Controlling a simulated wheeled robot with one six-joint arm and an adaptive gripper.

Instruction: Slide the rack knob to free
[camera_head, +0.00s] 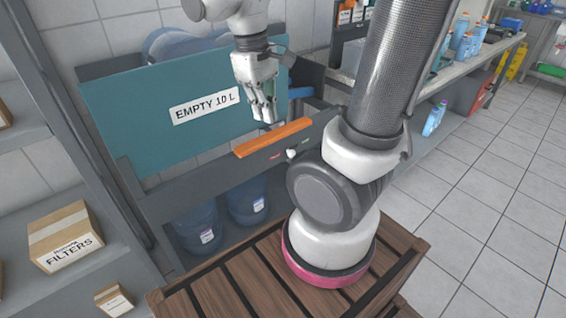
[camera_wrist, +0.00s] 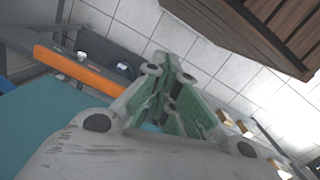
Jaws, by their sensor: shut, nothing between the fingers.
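The rack (camera_head: 160,202) has a dark front beam with a small round white knob (camera_head: 291,154) on its face. Small coloured marks sit beside the knob, too small to read. An orange bar (camera_head: 273,138) runs along the beam just above the knob. In the wrist view the orange bar (camera_wrist: 75,70) and the pale knob (camera_wrist: 81,56) show at upper left. My gripper (camera_head: 266,116) is shut and empty, pointing down just above and behind the orange bar, apart from the knob. Its green-padded fingers (camera_wrist: 172,112) fill the middle of the wrist view.
A teal panel (camera_head: 125,120) labelled "EMPTY 10 L" stands behind the beam. Blue water bottles (camera_head: 247,203) sit below it. A filters box (camera_head: 66,236) is on the left shelf. Brown wooden slats (camera_head: 230,275) lie under my base. Tiled floor at right is clear.

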